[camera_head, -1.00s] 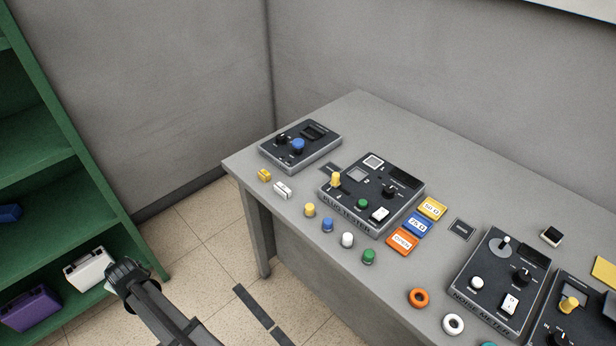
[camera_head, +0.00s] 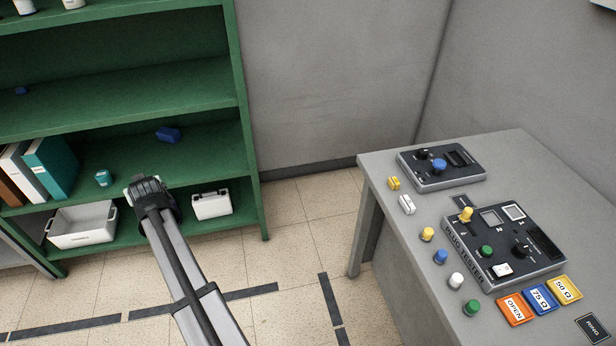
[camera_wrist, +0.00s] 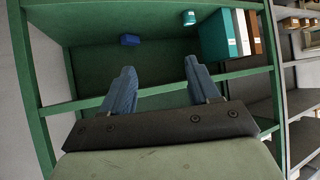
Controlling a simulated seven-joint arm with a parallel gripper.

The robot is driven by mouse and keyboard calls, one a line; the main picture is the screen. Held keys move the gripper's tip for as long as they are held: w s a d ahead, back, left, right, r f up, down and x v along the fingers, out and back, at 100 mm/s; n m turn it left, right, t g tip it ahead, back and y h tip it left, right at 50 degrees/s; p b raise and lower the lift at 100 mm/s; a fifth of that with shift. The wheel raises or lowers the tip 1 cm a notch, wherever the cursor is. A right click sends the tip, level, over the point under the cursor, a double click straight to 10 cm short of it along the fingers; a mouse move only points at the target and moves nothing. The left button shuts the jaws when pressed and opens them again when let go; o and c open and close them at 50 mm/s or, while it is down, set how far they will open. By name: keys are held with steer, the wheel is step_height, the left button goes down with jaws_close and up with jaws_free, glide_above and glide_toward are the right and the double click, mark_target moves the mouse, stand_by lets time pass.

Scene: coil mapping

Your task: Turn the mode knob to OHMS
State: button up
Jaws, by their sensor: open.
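On the grey table at the right, a small dark device (camera_head: 441,167) has a blue knob (camera_head: 439,165) and a black knob (camera_head: 421,154). Nearer stands the plug tester (camera_head: 503,247), with a yellow knob (camera_head: 466,214), a green button (camera_head: 486,251) and a black knob (camera_head: 520,248). The lettering around the knobs is too small to read, so I cannot tell which is the mode knob. My gripper (camera_head: 148,188) is in front of the green shelf, well left of the table. In the wrist view its two fingers (camera_wrist: 160,68) are apart with nothing between them.
The green shelf (camera_head: 120,105) holds binders (camera_head: 48,168), a blue object (camera_head: 168,134), a white bin (camera_head: 83,226) and a white case (camera_head: 211,204). Coloured plugs and labelled cards lie along the table (camera_head: 400,265). Open tiled floor (camera_head: 300,240) separates shelf and table.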

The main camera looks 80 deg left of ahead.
steer(key=w+r+m+t+h, duration=0.15)
steer(key=w+m, duration=0.25)
steer(key=w, duration=1.7)
steer(key=w+r+m+t+h, duration=0.1)
steer(key=w+r+m+t, duration=0.25)
steer(key=w, duration=1.65)
steer(key=w+d+r+m+h, duration=0.1)
steer(key=w+d+m+h, duration=0.15)
steer(key=w+d, duration=0.7)
steer(key=w+d+r+m+h, duration=0.1)
steer(key=w+d+m, duration=0.15)
steer(key=w, duration=1.35)
step_height(320, 180, up, 6)
steer(key=m+h, duration=0.4)
steer(key=m, duration=0.6)
glide_above(522, 248)
step_height(522, 248, down, 13)
steer(key=shift+f, duration=0.1)
